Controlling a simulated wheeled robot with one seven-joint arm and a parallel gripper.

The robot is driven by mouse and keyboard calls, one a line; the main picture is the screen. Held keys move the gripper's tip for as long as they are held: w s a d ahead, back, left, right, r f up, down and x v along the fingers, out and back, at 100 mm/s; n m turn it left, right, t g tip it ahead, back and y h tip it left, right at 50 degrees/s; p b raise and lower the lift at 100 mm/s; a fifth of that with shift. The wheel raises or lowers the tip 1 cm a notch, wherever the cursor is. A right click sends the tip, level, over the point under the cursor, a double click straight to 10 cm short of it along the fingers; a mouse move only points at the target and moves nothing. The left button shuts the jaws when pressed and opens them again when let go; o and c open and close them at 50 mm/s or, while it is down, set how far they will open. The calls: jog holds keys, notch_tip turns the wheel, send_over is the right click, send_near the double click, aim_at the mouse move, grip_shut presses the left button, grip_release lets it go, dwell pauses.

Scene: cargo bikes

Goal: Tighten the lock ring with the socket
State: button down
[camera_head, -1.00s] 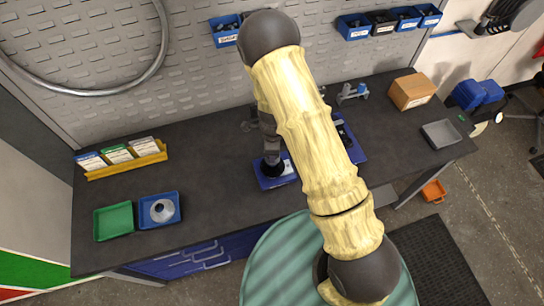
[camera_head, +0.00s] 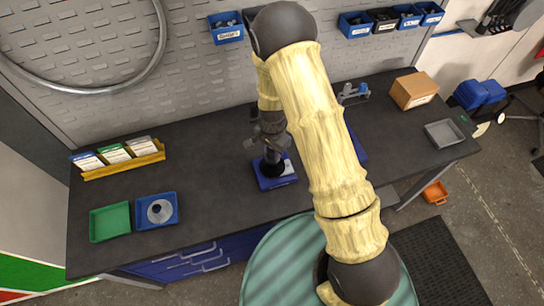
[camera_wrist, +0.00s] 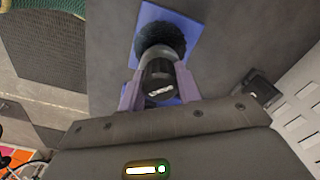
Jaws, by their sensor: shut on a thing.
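My gripper (camera_head: 271,150) points down over the middle of the bench. In the wrist view its two fingers (camera_wrist: 159,88) are shut on the grey upper part of a dark cylindrical tool, apparently the socket (camera_wrist: 158,72). The socket's wide, round black lower end (camera_head: 272,168) is over a blue pad or tray (camera_head: 265,184); I cannot tell what lies under it. No lock ring can be made out there. A silver ring-like part (camera_head: 160,211) sits in a small blue tray (camera_head: 143,222) at the left; I cannot tell whether it is the lock ring.
A green tray (camera_head: 110,222) stands beside the left blue tray. A yellow holder (camera_head: 125,166) with cards is behind them. A cardboard box (camera_head: 414,91) and a grey tray (camera_head: 443,133) are at the right. A small fixture (camera_head: 353,93) stands near the bench's back.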

jog(key=shift+a, duration=0.1)
dwell(0.7)
jog(key=shift+f+b, duration=0.75)
jog(key=shift+f, duration=0.1)
dwell(0.9)
jog(key=c, duration=1.7)
grip_release()
jog(key=shift+c, duration=0.2)
grip_shut()
jog(key=shift+s, duration=0.1)
